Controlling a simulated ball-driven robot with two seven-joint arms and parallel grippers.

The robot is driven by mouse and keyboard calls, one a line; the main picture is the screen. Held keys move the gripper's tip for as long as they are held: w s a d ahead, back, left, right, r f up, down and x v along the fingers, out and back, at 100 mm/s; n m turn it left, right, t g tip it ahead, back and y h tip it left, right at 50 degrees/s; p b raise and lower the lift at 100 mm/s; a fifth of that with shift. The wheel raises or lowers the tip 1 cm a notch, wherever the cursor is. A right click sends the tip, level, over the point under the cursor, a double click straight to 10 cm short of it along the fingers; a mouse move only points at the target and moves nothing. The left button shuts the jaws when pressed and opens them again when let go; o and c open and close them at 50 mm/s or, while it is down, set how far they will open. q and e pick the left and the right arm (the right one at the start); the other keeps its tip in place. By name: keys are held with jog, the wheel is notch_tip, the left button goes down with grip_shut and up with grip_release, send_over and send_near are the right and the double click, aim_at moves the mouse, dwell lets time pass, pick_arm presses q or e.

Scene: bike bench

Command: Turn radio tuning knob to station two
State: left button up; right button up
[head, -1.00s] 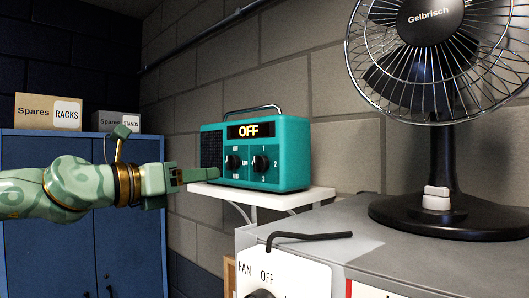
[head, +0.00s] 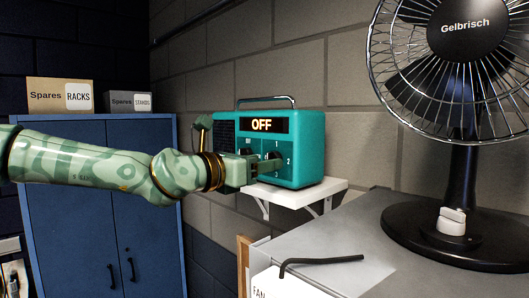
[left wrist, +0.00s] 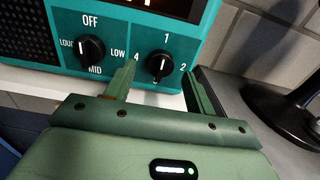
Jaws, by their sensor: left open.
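The teal radio (head: 308,150) stands on a small white wall shelf, its display reading OFF. Its right-hand tuning knob (left wrist: 160,65) is black, ringed by numbers, with its white mark pointing up toward 1. The 2 (left wrist: 183,68) is to its right. The left-hand knob (left wrist: 91,49) has its mark up at OFF. My left gripper (head: 262,167) is open in front of the tuning knob. In the left wrist view its fingers (left wrist: 157,82) flank the knob's lower part, apart from it; I cannot tell the depth gap. My right gripper is not in view.
The white shelf (head: 330,191) is under the radio. A grey cabinet top (head: 385,235) with a black hex key (head: 320,261) and a large black fan (head: 462,190) lies to the right. A blue cupboard (head: 95,215) with spares boxes stands left.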

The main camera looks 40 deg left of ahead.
pick_arm(q)
jog(key=shift+w, duration=0.9)
jog(key=shift+d, duration=0.1)
jog(key=c, duration=1)
jog(key=shift+m+b, duration=8.2)
jog(key=shift+b, duration=0.5)
